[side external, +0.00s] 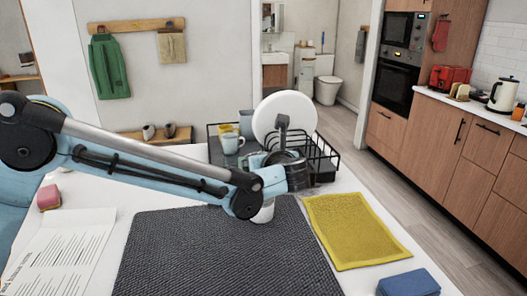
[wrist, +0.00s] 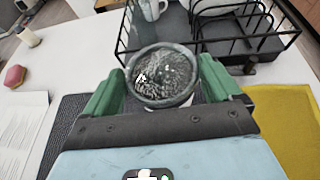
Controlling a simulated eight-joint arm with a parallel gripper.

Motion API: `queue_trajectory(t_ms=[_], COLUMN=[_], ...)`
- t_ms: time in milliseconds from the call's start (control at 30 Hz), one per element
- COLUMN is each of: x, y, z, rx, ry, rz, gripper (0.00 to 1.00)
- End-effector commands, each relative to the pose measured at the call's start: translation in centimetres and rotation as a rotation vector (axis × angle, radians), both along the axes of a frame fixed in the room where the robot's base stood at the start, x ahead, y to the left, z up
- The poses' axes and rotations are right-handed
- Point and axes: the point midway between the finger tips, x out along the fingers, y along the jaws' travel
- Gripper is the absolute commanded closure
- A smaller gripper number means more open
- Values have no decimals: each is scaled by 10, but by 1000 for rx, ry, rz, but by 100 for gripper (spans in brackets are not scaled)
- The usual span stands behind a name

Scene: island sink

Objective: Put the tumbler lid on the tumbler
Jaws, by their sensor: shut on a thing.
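My gripper (wrist: 160,82) has its two green fingers shut on the tumbler lid (wrist: 162,72), a round piece with a grey rim and a mottled, see-through middle. A small white patch (wrist: 191,102) shows just under the lid's edge, likely the tumbler. I cannot tell whether lid and tumbler touch.
A black wire dish rack (side external: 322,158) with a white plate (side external: 285,117) and mugs (side external: 232,143) stands close behind. A dark mat (side external: 200,255), yellow cloth (side external: 355,230), blue sponge (side external: 408,284), pink sponge (side external: 49,197) and printed paper (side external: 60,250) lie on the white counter.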

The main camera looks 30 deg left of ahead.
Motion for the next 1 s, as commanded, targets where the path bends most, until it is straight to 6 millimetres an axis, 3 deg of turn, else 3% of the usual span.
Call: queue_trajectory(t_ms=[100, 133, 200, 567, 1000], x=[0, 0, 0, -6, -57], y=[0, 0, 0, -7, -66], z=[-1, -1, -1, 4, 35], rx=[-1, -1, -1, 0, 0], ry=[0, 1, 1, 0, 0], rz=[0, 0, 0, -1, -3], gripper=[38, 8, 0, 0, 0])
